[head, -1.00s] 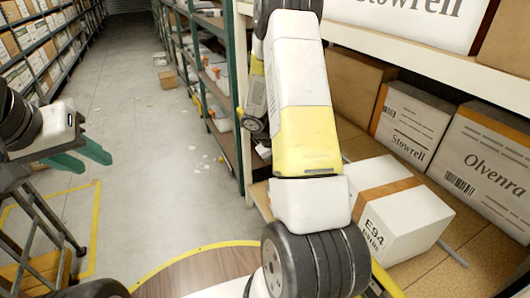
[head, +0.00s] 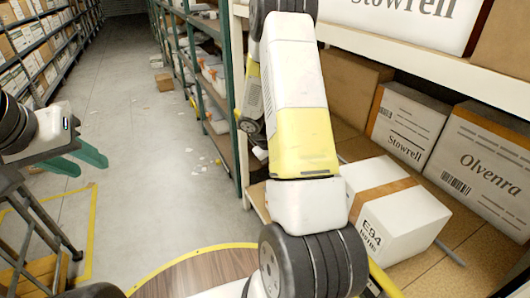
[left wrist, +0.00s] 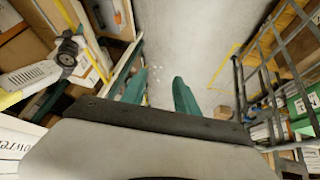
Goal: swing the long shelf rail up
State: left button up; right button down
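My left gripper (head: 78,160) is at the left of the head view over the aisle floor. Its two teal fingers are apart with nothing between them. They also show apart in the left wrist view (left wrist: 159,92), pointing along the aisle. My right arm fills the middle of the head view in front of the rack, and its gripper is not visible. A thin grey bar (head: 451,253) sticks out beside the white E94 carton on the shelf.
The white carton marked E94 (head: 398,219) lies on the brown shelf at right, with Stowrell (head: 408,128) and Olvenra (head: 482,155) boxes behind. A rolling ladder (head: 38,225) stands at lower left. The grey aisle floor (head: 135,150) is mostly clear, with scattered paper scraps.

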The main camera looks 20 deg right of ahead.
pick_arm(q)
jog(key=c, duration=0.3)
jog(key=shift+w+d, duration=0.25)
jog(key=c, duration=0.3)
jog(key=w+d, duration=0.2)
jog(key=d, duration=0.1)
jog(key=w+d+f+h, duration=0.1)
jog(key=w+d, duration=0.1)
jog(key=d, duration=0.1)
jog(key=w+d+f+h, duration=0.1)
jog(key=w+d, duration=0.1)
jog(key=d, duration=0.1)
jog(key=shift+w+m, duration=0.15)
jog(key=shift+m, duration=0.15)
grip_shut()
jog(key=w+d+f, duration=0.2)
jog(key=d+f, duration=0.6)
jog(key=d, duration=0.3)
jog(key=w+d+f+h, duration=0.1)
jog(key=w+d+f, duration=0.2)
jog(key=d+f, duration=0.6)
jog(key=w+d+f+g, duration=0.1)
jog(key=w+d+f, duration=0.2)
jog(key=d+f, duration=0.5)
jog(key=shift+d+f+n, duration=0.15)
jog(key=shift+d+n, duration=0.25)
jog(key=shift+d, duration=2.75)
